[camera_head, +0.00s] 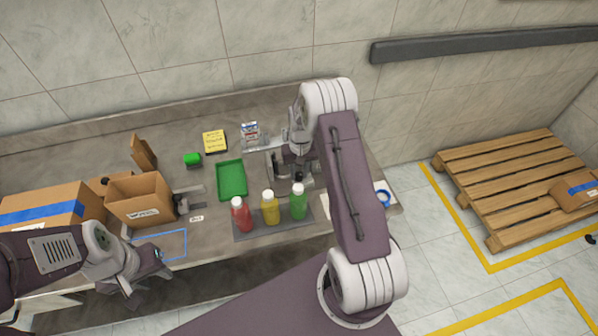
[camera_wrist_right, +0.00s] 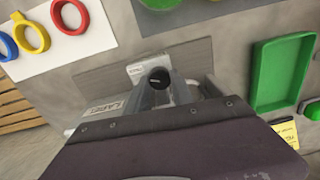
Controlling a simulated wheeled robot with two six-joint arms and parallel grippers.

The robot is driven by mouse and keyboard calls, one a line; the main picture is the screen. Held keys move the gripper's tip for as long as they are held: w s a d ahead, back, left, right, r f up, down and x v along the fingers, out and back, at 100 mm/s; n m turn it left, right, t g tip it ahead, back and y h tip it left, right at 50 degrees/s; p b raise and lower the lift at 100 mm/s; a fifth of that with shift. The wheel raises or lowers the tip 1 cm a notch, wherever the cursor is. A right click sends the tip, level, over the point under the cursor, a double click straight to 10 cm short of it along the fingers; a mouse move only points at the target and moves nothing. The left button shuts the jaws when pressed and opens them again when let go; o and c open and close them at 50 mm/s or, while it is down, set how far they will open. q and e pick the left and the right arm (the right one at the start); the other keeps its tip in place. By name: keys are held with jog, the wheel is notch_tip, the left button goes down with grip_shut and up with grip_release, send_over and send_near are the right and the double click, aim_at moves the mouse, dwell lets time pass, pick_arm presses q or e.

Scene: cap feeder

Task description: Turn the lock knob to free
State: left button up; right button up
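The black lock knob (camera_wrist_right: 160,78) shows in the right wrist view at the end of my right gripper (camera_wrist_right: 162,90), on the grey cap feeder (camera_wrist_right: 202,55). The fingers lie on either side of the knob; I cannot tell whether they touch it. In the head view the knob (camera_head: 299,178) is a small dark spot, and my right gripper (camera_head: 299,160) is partly hidden by my arm. The knob's turn angle is not readable. My left gripper (camera_head: 150,282) hangs at the table's front left, apart from any object, and looks open and empty.
A green tray (camera_head: 231,181) lies left of the feeder. Red (camera_head: 241,216), yellow (camera_head: 270,208) and green (camera_head: 298,203) bottles stand in front of it. An open carton (camera_head: 139,199) stands at left. Coloured rings, including a blue one (camera_head: 383,198), lie on the right.

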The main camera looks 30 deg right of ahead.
aim_at(300, 174)
grip_shut()
jog(key=shift+m, duration=0.8)
jog(key=o, duration=0.9)
grip_release()
jog(key=shift+c, duration=0.2)
jog(key=shift+r, duration=0.15)
notch_tip(300, 174, up, 9)
jog(key=b, duration=0.1)
jog(key=shift+d, duration=0.15)
